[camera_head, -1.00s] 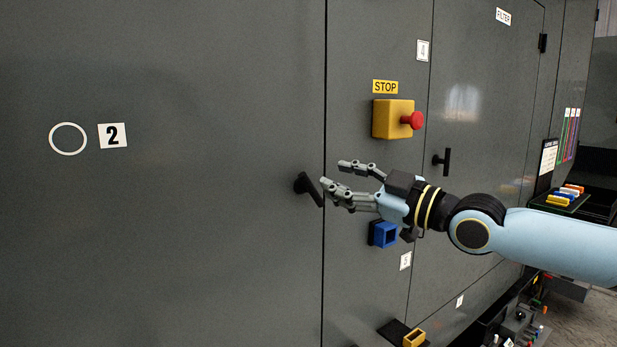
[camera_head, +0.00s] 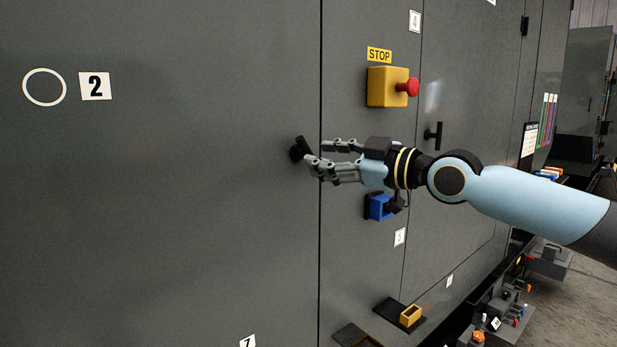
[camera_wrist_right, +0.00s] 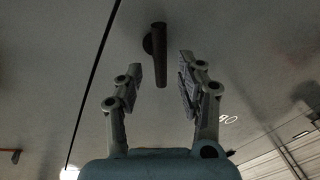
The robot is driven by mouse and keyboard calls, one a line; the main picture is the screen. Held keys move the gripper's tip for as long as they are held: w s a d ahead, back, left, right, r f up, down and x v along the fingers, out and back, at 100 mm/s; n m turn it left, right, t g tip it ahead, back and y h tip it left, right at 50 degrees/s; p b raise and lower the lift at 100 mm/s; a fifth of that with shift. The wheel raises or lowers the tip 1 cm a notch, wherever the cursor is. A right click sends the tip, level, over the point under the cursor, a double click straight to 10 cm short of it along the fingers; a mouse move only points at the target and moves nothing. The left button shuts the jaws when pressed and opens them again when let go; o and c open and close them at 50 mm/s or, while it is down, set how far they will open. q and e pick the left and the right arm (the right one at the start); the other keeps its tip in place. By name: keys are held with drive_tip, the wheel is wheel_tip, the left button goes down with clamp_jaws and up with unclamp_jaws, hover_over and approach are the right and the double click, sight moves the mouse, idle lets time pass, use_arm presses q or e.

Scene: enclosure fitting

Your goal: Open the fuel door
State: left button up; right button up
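A large grey door panel (camera_head: 200,230) fills the left of the head view, marked with a "2" label and a white ring. Its black T-shaped handle (camera_head: 299,149) sits near the panel's right edge, beside a vertical seam. My right gripper (camera_head: 318,157) is at the handle, its fingers pointing left. In the right wrist view the handle (camera_wrist_right: 159,55) stands ahead of and between the spread fingers (camera_wrist_right: 158,75), with gaps on both sides. The right gripper is open. The door looks closed flush with the neighbouring panel. My left gripper is not in view.
A yellow stop box (camera_head: 387,87) with a red button is above my right arm. A blue block (camera_head: 378,207) is mounted below the wrist. Another black handle (camera_head: 433,135) is on the right-hand door. A yellow block (camera_head: 410,315) sits on a low ledge.

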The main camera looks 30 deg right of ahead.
sight(308, 152)
drive_tip(key=b+x, duration=0.2)
drive_tip(key=x, duration=0.1)
drive_tip(key=shift+w, duration=0.2)
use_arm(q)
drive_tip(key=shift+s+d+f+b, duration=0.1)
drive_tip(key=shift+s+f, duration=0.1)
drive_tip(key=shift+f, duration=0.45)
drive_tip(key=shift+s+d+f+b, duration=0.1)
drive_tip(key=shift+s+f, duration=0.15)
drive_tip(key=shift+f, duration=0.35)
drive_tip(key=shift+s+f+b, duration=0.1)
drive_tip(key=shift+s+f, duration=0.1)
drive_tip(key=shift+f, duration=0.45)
use_arm(e)
drive_tip(key=shift+w+a, duration=0.25)
drive_tip(key=shift+w, duration=0.15)
drive_tip(key=shift+c, duration=0.5)
